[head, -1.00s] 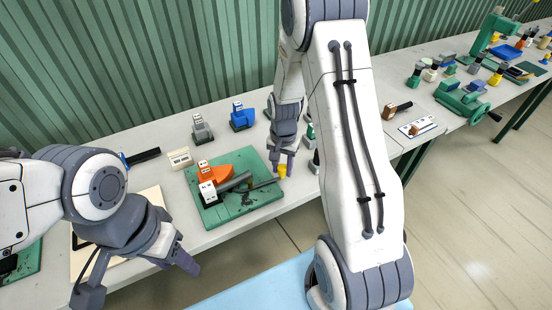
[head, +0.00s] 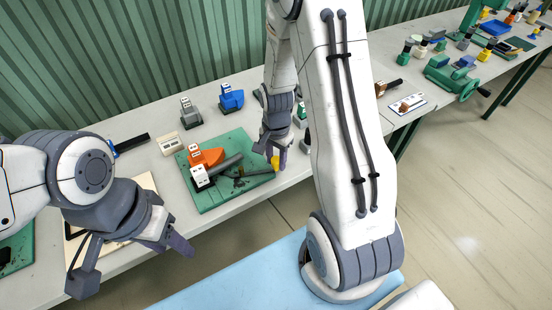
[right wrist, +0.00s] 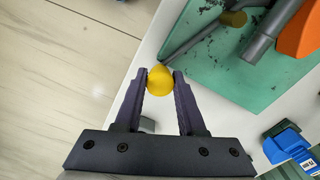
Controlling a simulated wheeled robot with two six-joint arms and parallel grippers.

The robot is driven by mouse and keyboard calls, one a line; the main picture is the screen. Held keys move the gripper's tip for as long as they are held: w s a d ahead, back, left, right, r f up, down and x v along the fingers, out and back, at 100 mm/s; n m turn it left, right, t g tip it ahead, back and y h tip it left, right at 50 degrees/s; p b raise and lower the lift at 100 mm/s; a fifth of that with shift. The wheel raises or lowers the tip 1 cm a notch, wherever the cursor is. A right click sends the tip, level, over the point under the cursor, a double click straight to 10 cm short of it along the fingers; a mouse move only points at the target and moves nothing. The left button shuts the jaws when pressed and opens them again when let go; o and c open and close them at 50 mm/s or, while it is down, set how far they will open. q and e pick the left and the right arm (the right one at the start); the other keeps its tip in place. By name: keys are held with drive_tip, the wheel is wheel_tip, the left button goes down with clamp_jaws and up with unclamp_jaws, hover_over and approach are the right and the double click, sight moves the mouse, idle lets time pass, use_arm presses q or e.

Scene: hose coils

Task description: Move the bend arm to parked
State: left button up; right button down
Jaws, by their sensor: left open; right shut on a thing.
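The bend arm is a thin dark bar (head: 256,172) low over a green base plate (head: 208,202), with a yellow knob (head: 275,162) at its outer end. In the right wrist view the knob (right wrist: 160,80) sits between the fingertips of my right gripper (right wrist: 160,82), which is shut on it. The dark bar (right wrist: 192,40) runs from there over the plate to a dull yellow pivot piece (right wrist: 233,19). An orange block (head: 208,157), a white block and a grey tube (head: 226,163) are on the plate. My left gripper (head: 177,243) is open and empty, before the table's front edge.
A blue block (head: 231,97), a grey block (head: 186,112) and a small cream label block (head: 169,142) stand behind the plate. My right arm hides part of the table. A green vise (head: 455,78) and several small items stand farther right.

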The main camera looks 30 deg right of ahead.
drive_tip(key=c, duration=0.5)
unclamp_jaws()
drive_tip(key=shift+s, duration=0.15)
drive_tip(key=shift+r, duration=0.15)
drive_tip(key=shift+r, duration=0.3)
wheel_tip(320, 180, up, 10)
drive_tip(key=shift+f+b, duration=0.2)
drive_tip(key=shift+b, duration=0.25)
drive_tip(key=shift+a, duration=0.1)
drive_tip(key=s+a+r+n, duration=0.2)
drive_tip(key=s+a+n, duration=0.15)
drive_tip(key=a, duration=0.25)
drive_tip(key=s+a+r+n, duration=0.2)
drive_tip(key=a+n, duration=0.3)
drive_tip(key=a, duration=0.1)
drive_tip(key=s+a+n, duration=0.2)
drive_tip(key=s+n, duration=0.2)
drive_tip(key=s+a+r+n, duration=0.1)
drive_tip(key=s+a+n, duration=0.2)
drive_tip(key=s, duration=0.1)
drive_tip(key=s+a+r+n+y, duration=0.1)
drive_tip(key=s+a+n, duration=0.2)
drive_tip(key=s+n, duration=0.1)
drive_tip(key=shift+s+r+n, duration=0.15)
drive_tip(key=shift+s+n, duration=0.2)
drive_tip(key=shift+s, duration=0.25)
